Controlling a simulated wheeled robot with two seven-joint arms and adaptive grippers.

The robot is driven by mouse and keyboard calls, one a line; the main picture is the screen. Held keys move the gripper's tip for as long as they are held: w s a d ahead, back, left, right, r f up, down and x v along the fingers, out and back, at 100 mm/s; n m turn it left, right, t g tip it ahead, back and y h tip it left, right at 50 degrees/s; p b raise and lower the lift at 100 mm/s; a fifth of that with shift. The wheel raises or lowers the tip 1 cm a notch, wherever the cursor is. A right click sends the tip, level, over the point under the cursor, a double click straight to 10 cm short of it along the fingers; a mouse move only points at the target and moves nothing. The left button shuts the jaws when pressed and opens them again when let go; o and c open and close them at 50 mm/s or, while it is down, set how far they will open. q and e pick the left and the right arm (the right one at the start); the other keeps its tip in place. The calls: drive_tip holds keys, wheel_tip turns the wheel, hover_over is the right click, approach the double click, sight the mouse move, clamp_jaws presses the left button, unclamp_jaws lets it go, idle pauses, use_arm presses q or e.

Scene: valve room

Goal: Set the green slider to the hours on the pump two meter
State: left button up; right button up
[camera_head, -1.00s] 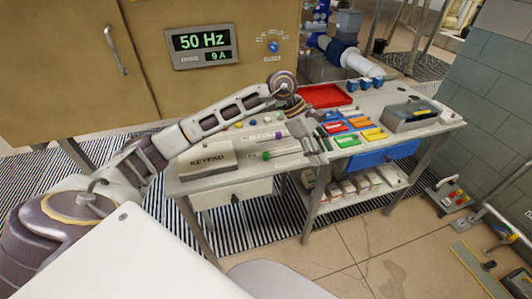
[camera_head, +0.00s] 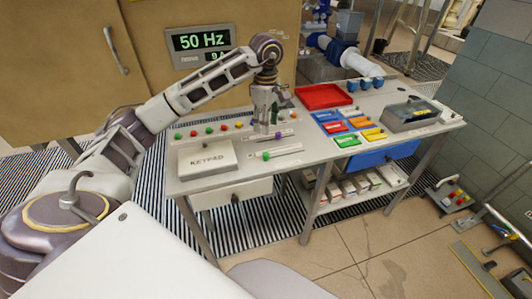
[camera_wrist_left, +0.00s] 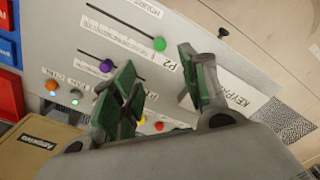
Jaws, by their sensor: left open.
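The green slider (camera_head: 266,156) is a small round knob at the left end of its slot on the bench top. In the left wrist view the green slider (camera_wrist_left: 159,44) sits at the slot's end beside a P2 label (camera_wrist_left: 171,65). My left gripper (camera_head: 266,128) is open and empty, pointing down just behind the green slider. In the left wrist view its green-padded fingers (camera_wrist_left: 158,72) are spread, with the knob between and beyond them. I cannot tell its height above the bench. No meter marked pump two is readable. My right gripper is not in view.
A purple slider (camera_head: 278,135) lies in a parallel slot close to the gripper. A keypad box (camera_head: 206,158) is at left, with coloured buttons (camera_head: 209,130) behind it. A cabinet display (camera_head: 202,41) reads 50 Hz.

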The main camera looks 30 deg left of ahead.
sight(266, 154)
use_arm(q)
drive_tip(key=shift+f, duration=0.1)
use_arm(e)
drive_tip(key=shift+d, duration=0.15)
use_arm(q)
wheel_tip(266, 154, down, 12)
drive_tip(key=shift+r+p, duration=0.2)
drive_tip(key=shift+p, duration=0.45)
drive_tip(key=shift+f, duration=1.05)
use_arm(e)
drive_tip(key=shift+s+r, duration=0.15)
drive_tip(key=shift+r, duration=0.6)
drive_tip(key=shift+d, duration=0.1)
use_arm(q)
drive_tip(key=c, duration=0.8)
clamp_jaws()
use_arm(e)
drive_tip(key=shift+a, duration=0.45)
